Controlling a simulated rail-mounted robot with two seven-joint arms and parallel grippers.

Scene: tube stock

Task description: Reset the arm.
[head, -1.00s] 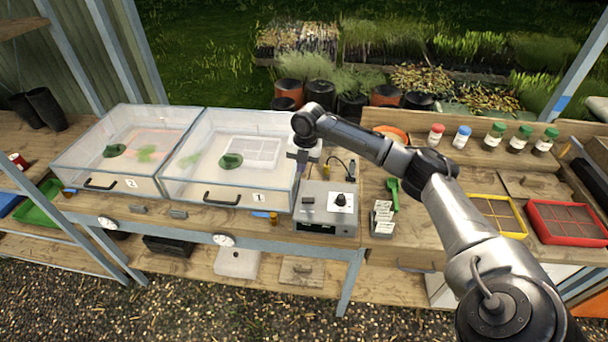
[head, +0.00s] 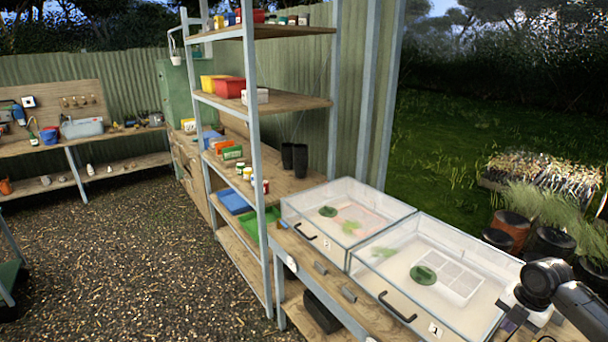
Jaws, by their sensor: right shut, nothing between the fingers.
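My right arm comes in at the lower right edge. Its gripper (head: 519,312) points down by the right front corner of the clear box marked 1 (head: 446,268). The gripper is small and partly hidden by its own wrist; it is shut with nothing seen in it. Whether it touches the box I cannot tell. My left arm and gripper are not in view.
A second clear box (head: 345,214) stands left of the first on the wooden bench. A tall shelf rack (head: 255,150) with bins and jars stands behind it. A far bench (head: 90,135) lines the fence. The gravel floor (head: 130,240) at left is open.

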